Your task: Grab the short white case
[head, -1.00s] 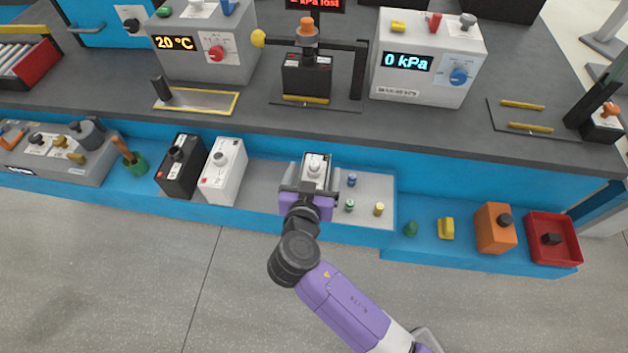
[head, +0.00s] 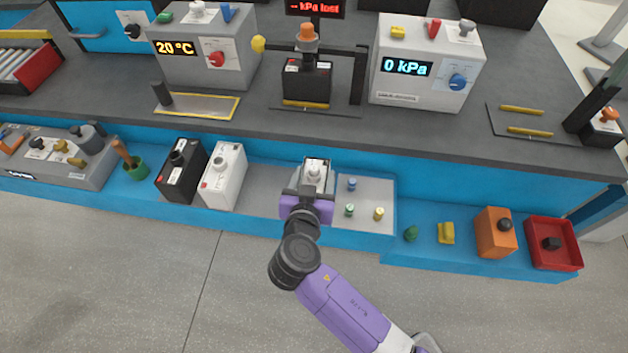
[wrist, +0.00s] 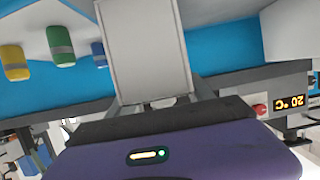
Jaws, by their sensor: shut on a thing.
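The short white case (head: 316,167) has a dark top edge and a pale knob, and stands on the lower shelf in the head view. My gripper (head: 306,190) is shut on it from the front. In the wrist view the case's pale face (wrist: 145,50) fills the upper middle, between the jaws, just past my purple gripper body. The case's lower part is hidden by the gripper in the head view, and I cannot tell whether it touches the shelf.
A taller white case (head: 223,176) and a black case (head: 182,171) stand to the left. A pale plate (head: 370,195) with small blue, green and yellow pieces lies right. An orange case (head: 495,232) and red tray (head: 574,262) are farther right. The grey worktop (head: 420,125) rises behind.

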